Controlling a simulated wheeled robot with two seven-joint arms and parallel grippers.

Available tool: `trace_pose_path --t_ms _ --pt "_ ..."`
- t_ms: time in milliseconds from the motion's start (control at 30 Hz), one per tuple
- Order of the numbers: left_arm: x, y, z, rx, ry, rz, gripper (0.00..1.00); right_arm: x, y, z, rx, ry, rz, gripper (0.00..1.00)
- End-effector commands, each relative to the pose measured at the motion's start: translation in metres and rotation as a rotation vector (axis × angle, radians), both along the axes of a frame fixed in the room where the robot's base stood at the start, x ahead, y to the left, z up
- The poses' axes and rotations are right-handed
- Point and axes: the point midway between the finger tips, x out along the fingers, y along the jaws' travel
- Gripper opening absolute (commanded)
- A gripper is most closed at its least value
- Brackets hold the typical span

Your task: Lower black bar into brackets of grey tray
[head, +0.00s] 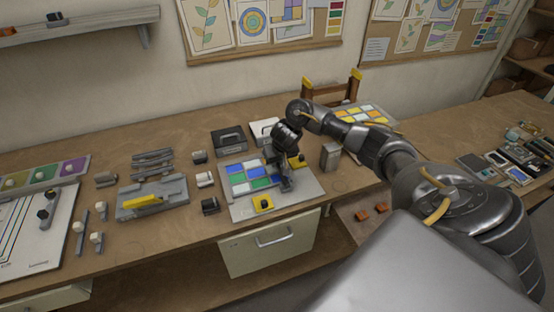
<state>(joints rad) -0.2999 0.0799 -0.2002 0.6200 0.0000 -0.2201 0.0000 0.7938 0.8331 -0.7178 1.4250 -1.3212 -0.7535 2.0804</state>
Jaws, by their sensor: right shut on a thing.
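The grey tray (304,190) lies on the bench below the middle of the view, with blue, white and green panes on it. A yellow bracket (263,203) sits near its front edge and another yellow bracket (297,161) near its back right. My right gripper (286,185) points down over the right part of the tray, between the two brackets. It is shut on what seems to be the black bar, which is small and largely hidden by the gripper. I cannot tell how far the bar is from the brackets. My left gripper is out of view.
Left of the tray are small dark and white blocks (205,179) and a grey holder with a yellow bar (149,202). Behind it stand a black case (229,139) and a white case (263,130). A grey metal box (330,156) stands close on the right.

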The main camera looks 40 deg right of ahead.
Motion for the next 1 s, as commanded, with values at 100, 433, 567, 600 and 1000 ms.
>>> trace_pose_path --t_ms 100,433,567,600,1000 --pt "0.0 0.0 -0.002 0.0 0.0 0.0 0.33 0.0 0.0 -0.004 0.0 0.0 -0.001 0.0" --pt "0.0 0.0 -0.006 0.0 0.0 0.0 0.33 0.0 0.0 -0.017 0.0 0.0 -0.001 0.0" --pt "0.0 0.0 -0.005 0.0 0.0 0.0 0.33 0.0 0.0 -0.016 0.0 -0.001 0.0 0.27" --pt "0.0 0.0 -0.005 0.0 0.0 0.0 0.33 0.0 0.0 -0.016 0.0 -0.001 0.0 0.32" --pt "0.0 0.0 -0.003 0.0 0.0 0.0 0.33 0.0 0.0 -0.015 0.0 0.001 0.0 0.4"
